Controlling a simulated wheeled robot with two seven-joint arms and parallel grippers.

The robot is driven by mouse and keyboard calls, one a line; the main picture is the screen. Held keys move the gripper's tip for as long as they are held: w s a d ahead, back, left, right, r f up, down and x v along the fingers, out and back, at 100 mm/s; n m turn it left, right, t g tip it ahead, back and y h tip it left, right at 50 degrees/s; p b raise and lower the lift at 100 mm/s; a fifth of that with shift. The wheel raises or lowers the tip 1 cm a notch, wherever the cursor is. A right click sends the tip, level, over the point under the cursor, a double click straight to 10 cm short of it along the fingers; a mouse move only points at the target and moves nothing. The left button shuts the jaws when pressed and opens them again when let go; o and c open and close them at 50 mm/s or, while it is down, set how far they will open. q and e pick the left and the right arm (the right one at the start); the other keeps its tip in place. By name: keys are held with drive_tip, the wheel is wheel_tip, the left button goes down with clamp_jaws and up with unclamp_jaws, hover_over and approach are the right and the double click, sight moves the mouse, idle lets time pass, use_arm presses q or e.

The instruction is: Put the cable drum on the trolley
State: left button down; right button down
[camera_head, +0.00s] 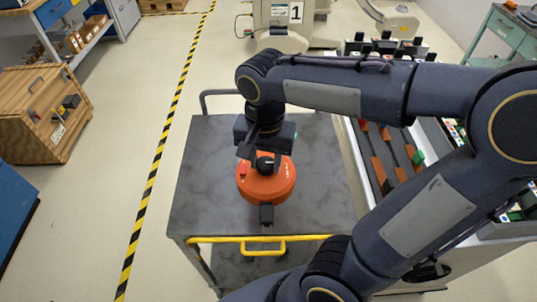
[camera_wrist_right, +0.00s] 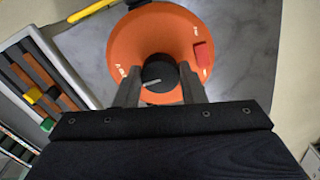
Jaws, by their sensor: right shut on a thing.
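The cable drum (camera_head: 280,190) is a round orange disc with a black hub and a small red block on its face. It is over the dark grey top of the trolley (camera_head: 205,190), near the middle; I cannot tell whether it touches the top. My right gripper (camera_head: 264,158) points down from above, shut on the drum's black hub. In the right wrist view, the two fingers (camera_wrist_right: 159,88) flank the hub of the drum (camera_wrist_right: 185,40). My left gripper is not in view.
A small black block (camera_head: 266,214) shows between the drum and the trolley's yellow handle (camera_head: 265,243). A cart with tool trays (camera_head: 385,160) stands close on the right, partly behind my arm. A wooden crate (camera_head: 40,110) is at the left. The floor beside the striped tape is clear.

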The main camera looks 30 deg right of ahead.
drive_tip(key=w+d, duration=0.1)
drive_tip(key=w+d+f, duration=0.1)
drive_tip(key=w+d, duration=0.1)
drive_tip(key=shift+w+f, duration=0.2)
drive_tip(key=shift+f, duration=0.2)
drive_tip(key=shift+w+d+f+p, duration=0.1)
drive_tip(key=shift+w+d+f, duration=0.45)
drive_tip(key=shift+f, duration=0.95)
drive_tip(key=shift+w+d+f+p, duration=0.1)
drive_tip(key=shift+w+d+f, duration=0.4)
drive_tip(key=shift+f, duration=0.95)
drive_tip(key=shift+w+d+f+p, duration=0.1)
drive_tip(key=shift+w+d+f, duration=0.45)
drive_tip(key=shift+f, duration=0.95)
drive_tip(key=shift+f, duration=0.1)
drive_tip(key=c, duration=0.9)
unclamp_jaws()
